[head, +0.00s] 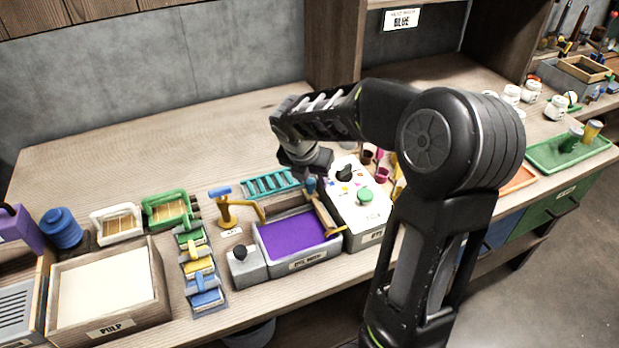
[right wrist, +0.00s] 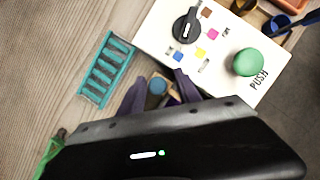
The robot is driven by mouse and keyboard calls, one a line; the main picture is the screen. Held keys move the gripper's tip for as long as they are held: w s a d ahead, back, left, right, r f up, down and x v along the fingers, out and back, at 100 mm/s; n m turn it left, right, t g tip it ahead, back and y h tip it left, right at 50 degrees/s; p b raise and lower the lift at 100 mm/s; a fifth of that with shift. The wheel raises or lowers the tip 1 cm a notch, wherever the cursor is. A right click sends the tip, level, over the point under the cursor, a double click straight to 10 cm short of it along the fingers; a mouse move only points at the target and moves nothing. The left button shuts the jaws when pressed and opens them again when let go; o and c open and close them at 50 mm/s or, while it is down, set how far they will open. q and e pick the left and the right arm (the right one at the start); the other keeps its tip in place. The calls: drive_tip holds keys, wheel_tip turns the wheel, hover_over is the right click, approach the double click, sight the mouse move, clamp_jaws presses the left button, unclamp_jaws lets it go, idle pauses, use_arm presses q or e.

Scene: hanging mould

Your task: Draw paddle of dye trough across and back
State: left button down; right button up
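The dye trough (head: 338,241) is a grey box of purple dye (head: 290,233) at the front of the bench in the head view. Its paddle (head: 328,215) is a wooden bar across the trough's right end. A blue knob (head: 311,185) stands at the paddle's far end. My right gripper (head: 306,172) points down just above this knob. In the right wrist view the blue knob (right wrist: 157,87) shows between two spread fingers, with gaps beside it, so the gripper looks open. My wrist housing hides most of the trough there. My left gripper is not in view.
A white panel (head: 345,205) with a black knob and green push button (head: 365,195) adjoins the trough's right. A teal rack (head: 268,184) lies behind it. A yellow stand with a blue handle (head: 222,205) and a pulp box (head: 155,292) are left. Bare bench lies behind.

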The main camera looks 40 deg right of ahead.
drive_tip(key=shift+o, duration=0.4)
drive_tip(key=shift+a, duration=0.1)
drive_tip(key=v, duration=0.7)
drive_tip(key=shift+r, duration=0.4)
drive_tip(key=shift+a, duration=0.1)
